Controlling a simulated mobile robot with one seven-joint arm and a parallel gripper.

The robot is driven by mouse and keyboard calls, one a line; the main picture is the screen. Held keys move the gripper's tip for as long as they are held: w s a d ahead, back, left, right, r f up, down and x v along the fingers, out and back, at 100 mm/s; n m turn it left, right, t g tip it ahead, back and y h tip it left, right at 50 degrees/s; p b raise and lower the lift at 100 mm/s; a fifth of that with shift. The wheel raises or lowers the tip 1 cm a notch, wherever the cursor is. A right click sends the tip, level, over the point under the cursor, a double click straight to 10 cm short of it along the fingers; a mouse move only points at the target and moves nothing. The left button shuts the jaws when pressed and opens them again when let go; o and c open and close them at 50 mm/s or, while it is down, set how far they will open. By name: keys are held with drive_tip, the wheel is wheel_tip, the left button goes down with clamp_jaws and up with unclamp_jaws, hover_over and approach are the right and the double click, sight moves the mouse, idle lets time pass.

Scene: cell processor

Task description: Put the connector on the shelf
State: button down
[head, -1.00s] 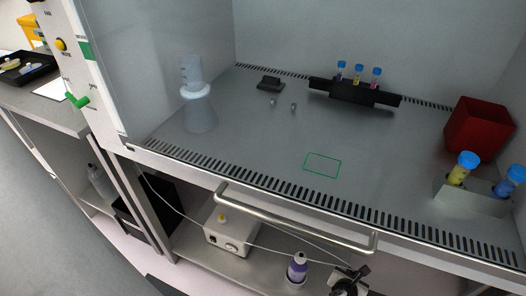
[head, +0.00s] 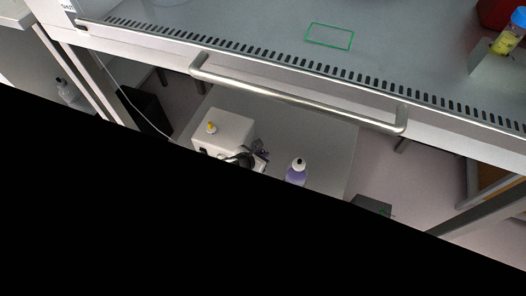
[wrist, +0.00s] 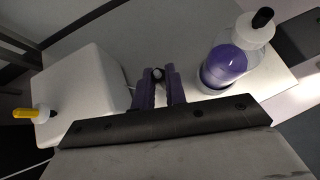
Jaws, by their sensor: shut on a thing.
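My gripper (wrist: 160,76) shows in the wrist view with its purple-tinted fingers shut on a small pale piece (wrist: 157,88), which looks like the connector; the fingers hide most of it. In the head view my gripper (head: 262,158) is small and partly cut off by a black area, right beside the white box. The shelf (head: 325,150) is the grey board under the cabinet, and it also shows in the wrist view (wrist: 185,22). My gripper is over it, between the box and the bottle. I cannot tell whether the connector touches the shelf.
A white box (head: 224,130) with a yellow-tipped knob stands left of my gripper, very close. A purple bottle (head: 296,173) with a black cap stands to the right. A metal handle bar (head: 300,100) crosses above the shelf front. A thin white cable (head: 128,98) hangs at left.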

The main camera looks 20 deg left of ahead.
drive_tip(key=f+b, duration=1.5)
drive_tip(key=shift+w+a+f, duration=0.15)
drive_tip(key=shift+a, duration=0.05)
drive_tip(key=shift+f+b, duration=1.35)
drive_tip(key=shift+f, duration=0.95)
drive_tip(key=shift+f, duration=0.1)
drive_tip(key=c, duration=1.4)
unclamp_jaws()
drive_tip(key=shift+c, duration=0.2)
